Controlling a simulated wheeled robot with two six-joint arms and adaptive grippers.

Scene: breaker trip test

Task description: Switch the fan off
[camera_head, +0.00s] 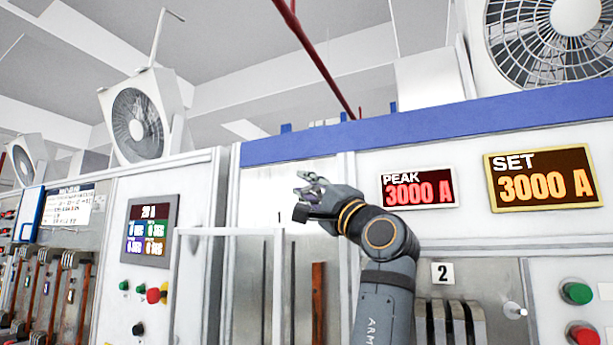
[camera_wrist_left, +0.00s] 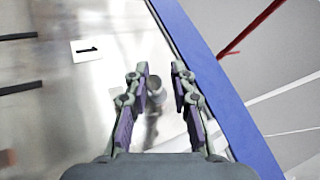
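A large caged fan (camera_head: 550,40) stands on top of the cabinet at the upper right, and another fan (camera_head: 138,124) stands at the left. I cannot tell whether either is spinning. My left gripper (camera_head: 303,193) is raised in front of the pale cabinet panel, left of the PEAK display. In the left wrist view, my left gripper (camera_wrist_left: 160,76) is open, its two fingers apart. A small grey knob-like switch (camera_wrist_left: 156,90) on the panel shows between the fingers; I cannot tell whether they touch it. My right gripper is not in view.
A label "1" (camera_wrist_left: 87,49) is on the panel. The PEAK display (camera_head: 419,189) and SET display (camera_head: 543,178) both read 3000 A. Green button (camera_head: 577,293) and red button (camera_head: 584,335) are at lower right. A white rail frame (camera_head: 230,232) stands out left of the gripper.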

